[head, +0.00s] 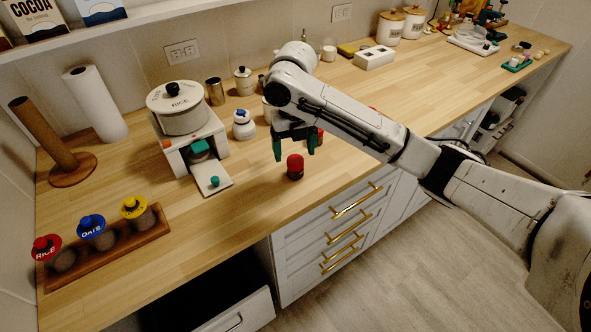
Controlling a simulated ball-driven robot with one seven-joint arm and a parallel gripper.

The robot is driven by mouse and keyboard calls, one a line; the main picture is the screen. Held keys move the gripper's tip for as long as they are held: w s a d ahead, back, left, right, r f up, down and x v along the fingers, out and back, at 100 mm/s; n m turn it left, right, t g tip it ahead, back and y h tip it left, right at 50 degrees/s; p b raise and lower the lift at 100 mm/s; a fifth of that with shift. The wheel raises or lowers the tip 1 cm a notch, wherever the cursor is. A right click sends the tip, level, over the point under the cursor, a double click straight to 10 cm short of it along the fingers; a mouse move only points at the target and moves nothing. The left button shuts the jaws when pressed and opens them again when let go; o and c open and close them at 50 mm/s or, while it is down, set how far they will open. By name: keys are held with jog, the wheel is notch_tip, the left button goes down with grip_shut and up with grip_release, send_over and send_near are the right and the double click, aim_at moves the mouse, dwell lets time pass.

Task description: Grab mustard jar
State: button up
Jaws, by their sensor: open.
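Another red-topped thing (320,136) shows partly behind the right finger. No label reading mustard can be read, so I cannot tell which jar is the mustard. A small jar with a yellow top (135,207) sits in the wooden rack at the left, far from my gripper.
A white dispenser (184,122) stands left of my gripper, with a white jar (243,125) between. My arm crosses the counter from the right.

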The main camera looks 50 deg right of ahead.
aim_at(295, 160)
jog(key=shift+d+f+p, duration=0.15)
jog(key=shift+f+p, duration=0.2)
jog(key=shift+f, duration=1.35)
jog(key=shift+d+f+p, duration=0.1)
jog(key=shift+f+p, duration=0.25)
jog(key=shift+f, duration=1.35)
jog(key=c, duration=1.1)
